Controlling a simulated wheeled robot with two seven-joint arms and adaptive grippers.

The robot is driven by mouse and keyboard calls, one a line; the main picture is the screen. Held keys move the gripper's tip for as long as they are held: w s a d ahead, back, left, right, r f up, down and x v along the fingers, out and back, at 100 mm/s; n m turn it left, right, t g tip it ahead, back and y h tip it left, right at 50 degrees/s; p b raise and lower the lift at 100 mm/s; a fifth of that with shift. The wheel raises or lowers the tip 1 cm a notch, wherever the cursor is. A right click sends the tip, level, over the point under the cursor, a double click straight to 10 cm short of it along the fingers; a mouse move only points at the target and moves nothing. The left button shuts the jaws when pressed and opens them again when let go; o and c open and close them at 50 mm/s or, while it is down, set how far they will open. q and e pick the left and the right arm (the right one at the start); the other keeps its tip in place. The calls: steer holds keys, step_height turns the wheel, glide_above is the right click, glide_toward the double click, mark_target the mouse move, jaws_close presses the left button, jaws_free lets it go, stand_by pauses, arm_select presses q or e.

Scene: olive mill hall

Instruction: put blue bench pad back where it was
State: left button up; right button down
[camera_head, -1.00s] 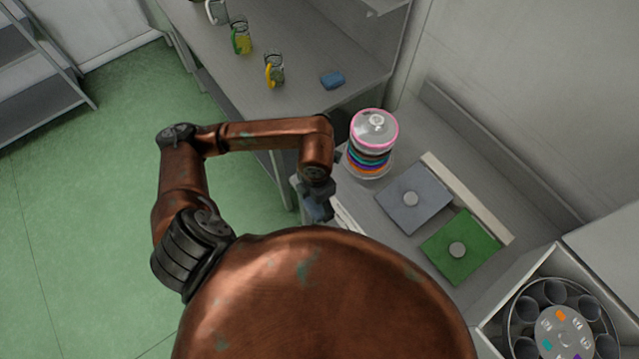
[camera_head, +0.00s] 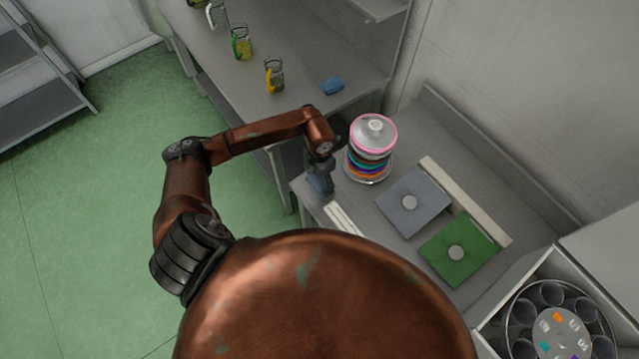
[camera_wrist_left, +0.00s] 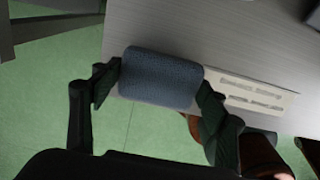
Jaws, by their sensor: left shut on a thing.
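My left gripper (camera_head: 319,172) is at the left front corner of the bench with the stacked rings. It is shut on a blue pad (camera_wrist_left: 162,77), a rounded, rough-surfaced block between the two fingers in the left wrist view. In the head view the held pad (camera_head: 320,185) shows small and partly hidden below the gripper. In the wrist view it overlaps the bench edge; whether it touches the bench I cannot tell. Another small blue block (camera_head: 333,86) lies on the back bench. My right gripper is not in view.
A stack of coloured rings (camera_head: 368,158) stands just right of the gripper. A white label strip (camera_wrist_left: 243,92) lies along the bench edge. A grey-blue plate (camera_head: 425,190) and green plate (camera_head: 478,246) lie further right. Several jugs (camera_head: 274,78) stand on the back bench (camera_head: 290,60).

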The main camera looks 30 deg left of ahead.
mark_target(320, 181)
arm_select(q)
step_height(320, 181, down, 3)
steer(key=shift+f+p, duration=0.1)
steer(key=shift+p, duration=0.25)
steer(key=shift+f, duration=0.15)
steer(key=o, duration=1.1)
steer(key=shift+r, duration=0.2)
steer(key=shift+r, duration=0.3)
step_height(320, 181, up, 12)
steer(key=shift+f+b, duration=0.25)
steer(key=shift+b, duration=0.35)
